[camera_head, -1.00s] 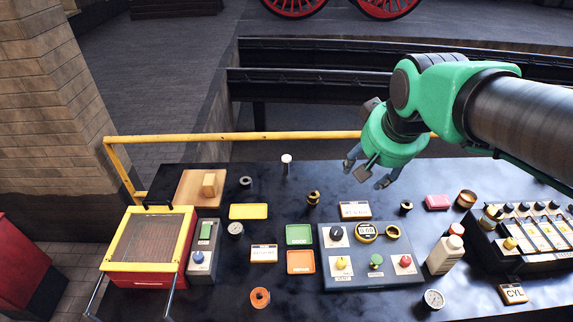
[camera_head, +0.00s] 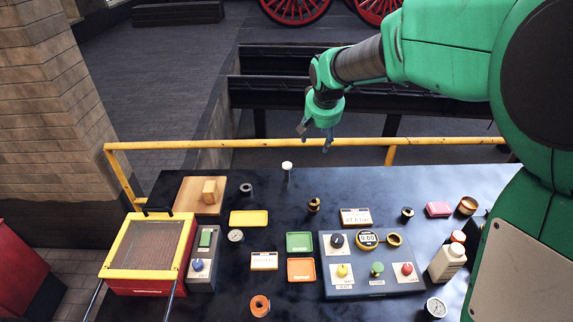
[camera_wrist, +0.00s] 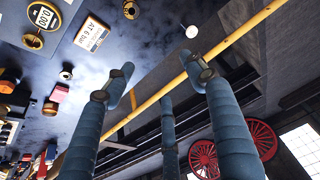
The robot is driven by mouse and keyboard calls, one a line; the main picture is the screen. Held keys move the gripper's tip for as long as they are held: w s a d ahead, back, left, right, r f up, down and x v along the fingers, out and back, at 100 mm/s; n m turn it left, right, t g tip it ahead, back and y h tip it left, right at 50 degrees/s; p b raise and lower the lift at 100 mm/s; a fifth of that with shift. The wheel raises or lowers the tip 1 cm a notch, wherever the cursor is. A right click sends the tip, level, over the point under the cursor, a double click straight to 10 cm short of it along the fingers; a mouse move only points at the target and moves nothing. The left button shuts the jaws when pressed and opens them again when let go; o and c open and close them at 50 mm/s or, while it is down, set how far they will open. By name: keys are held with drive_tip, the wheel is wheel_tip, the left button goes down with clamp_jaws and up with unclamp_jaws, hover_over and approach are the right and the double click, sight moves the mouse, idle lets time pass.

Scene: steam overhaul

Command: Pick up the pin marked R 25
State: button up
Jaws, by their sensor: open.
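I cannot read the mark R 25 anywhere in these frames, so I cannot tell which piece is that pin. A small upright piece with a white round top (camera_head: 287,166) stands near the table's back edge; it shows in the wrist view too (camera_wrist: 192,31). Other small upright pieces are a dark ring-topped one (camera_head: 246,189), a brass-and-black one (camera_head: 314,205) and a dark one (camera_head: 407,213). My gripper (camera_head: 315,138) is open and empty, above the yellow rail behind the table. Its blue fingers also spread in the wrist view (camera_wrist: 157,70).
A yellow rail (camera_head: 250,143) runs behind the table. A yellow-framed red box (camera_head: 150,285) stands at left, a grey control panel (camera_head: 330,290) at centre right. Yellow, green and orange trays (camera_head: 300,270) lie between. My arm hides the table's right end.

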drive_tip(key=w+a+f, duration=0.5)
drive_tip(key=w+f, duration=0.4)
drive_tip(key=w, duration=0.1)
approach(287, 165)
drive_tip(key=r, duration=0.2)
drive_tip(key=shift+s+d, duration=0.15)
drive_tip(key=shift+s, duration=0.2)
drive_tip(key=shift+f, duration=0.15)
drive_tip(key=shift+b+x, duration=0.6)
drive_tip(key=shift+x, duration=3.6)
drive_tip(key=shift+s, duration=0.1)
drive_tip(key=shift+f, duration=0.15)
drive_tip(key=shift+b+x, duration=0.55)
drive_tip(key=shift+x, duration=1.95)
